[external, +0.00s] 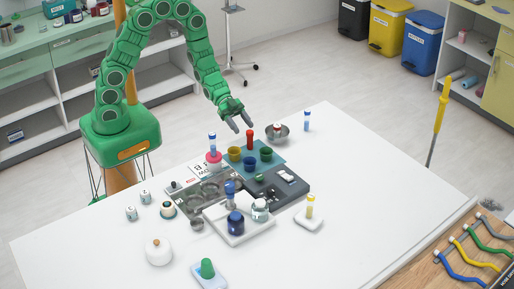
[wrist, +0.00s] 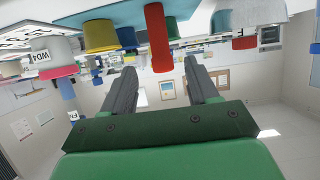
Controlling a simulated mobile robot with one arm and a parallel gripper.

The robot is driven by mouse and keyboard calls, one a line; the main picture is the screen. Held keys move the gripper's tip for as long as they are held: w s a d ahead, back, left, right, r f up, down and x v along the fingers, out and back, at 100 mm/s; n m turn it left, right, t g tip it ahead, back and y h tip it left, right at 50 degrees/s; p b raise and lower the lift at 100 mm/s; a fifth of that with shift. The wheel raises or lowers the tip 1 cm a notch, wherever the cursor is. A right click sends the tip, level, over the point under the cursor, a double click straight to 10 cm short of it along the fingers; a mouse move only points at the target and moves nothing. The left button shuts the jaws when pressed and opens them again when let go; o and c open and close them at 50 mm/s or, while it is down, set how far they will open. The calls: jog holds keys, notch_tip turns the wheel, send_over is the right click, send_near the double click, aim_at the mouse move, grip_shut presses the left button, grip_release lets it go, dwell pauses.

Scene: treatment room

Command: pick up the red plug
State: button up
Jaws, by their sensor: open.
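The red plug (external: 250,141) stands upright near the back of the teal mat (external: 279,171) on the white table. My gripper (external: 241,127) reaches down from the green arm, with its two grey fingers apart and nothing between them. In the external view its fingertips are just left of and slightly above the plug. The wrist view looks upside down; there the red plug (wrist: 159,40) hangs in line with the gap between the fingers of my gripper (wrist: 157,75), beyond their tips. No contact with the plug shows.
Yellow (external: 234,154), blue (external: 249,163) and green (external: 266,154) cups stand close to the plug. A metal bowl (external: 277,134) is behind it to the right. A blue-capped tube on a pink base (external: 213,157) is to the left. The table's right side is mostly clear.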

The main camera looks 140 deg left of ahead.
aim_at(252, 139)
jog(key=shift+f+x, duration=0.15)
jog(key=shift+x, duration=1.85)
jog(key=shift+f+x, duration=0.15)
jog(key=shift+x, duration=1.8)
jog(key=shift+s+a, duration=0.1)
jog(key=shift+a, duration=0.05)
jog(key=c, duration=1)
jog(key=shift+c, duration=0.2)
